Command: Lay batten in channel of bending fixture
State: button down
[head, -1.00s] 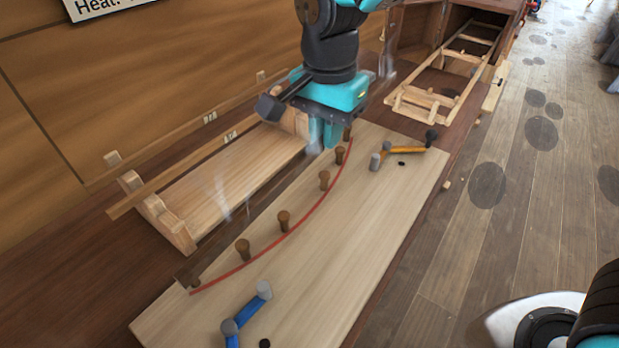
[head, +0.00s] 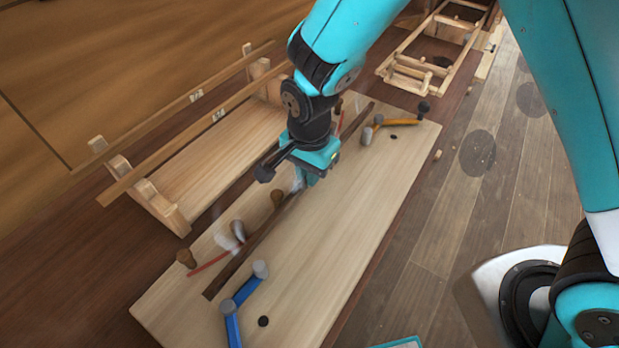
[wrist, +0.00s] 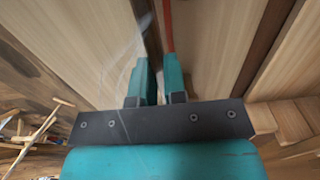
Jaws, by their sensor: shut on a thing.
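My gripper (head: 309,181) is shut on a long, straight, dark brown batten (head: 238,264), near its middle. The batten runs diagonally over the light wooden board of the bending fixture (head: 335,255), right of its brown pegs (head: 186,258). It also shows between my fingers in the wrist view (wrist: 151,38). I cannot tell whether it touches the board. A curved red line (head: 208,262) on the board is partly hidden by the batten and my arm. A blue lever clamp (head: 232,325) is at the near end, and an orange one (head: 390,122) at the far end, both right of the batten.
A wooden rack (head: 172,215) left of the board carries lighter battens (head: 165,153). A wooden ladder-like frame (head: 425,75) lies beyond the board. Pale wisps show around the batten. The board's right side is clear, with plank floor (head: 460,225) beyond the bench edge.

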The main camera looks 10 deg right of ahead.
jog(key=shift+f, duration=1.45)
jog(key=shift+f, duration=0.1)
jog(key=shift+f, duration=0.15)
jog(key=c, duration=1.2)
grip_release()
jog(key=shift+o, duration=0.2)
notch_tip(320, 180, up, 12)
jog(key=shift+f+b, duration=0.15)
jog(key=shift+b, duration=0.6)
jog(key=s+d+r+n+y, duration=0.2)
jog(key=s+d+r+n, duration=0.1)
jog(key=s+r+n, duration=0.3)
jog(key=s+d+r+n+y, duration=0.2)
jog(key=s+d+r+n, duration=0.2)
jog(key=s+n, duration=0.6)
notch_tip(320, 180, up, 2)
jog(key=shift+s+r, duration=0.1)
jog(key=shift+s, duration=0.35)
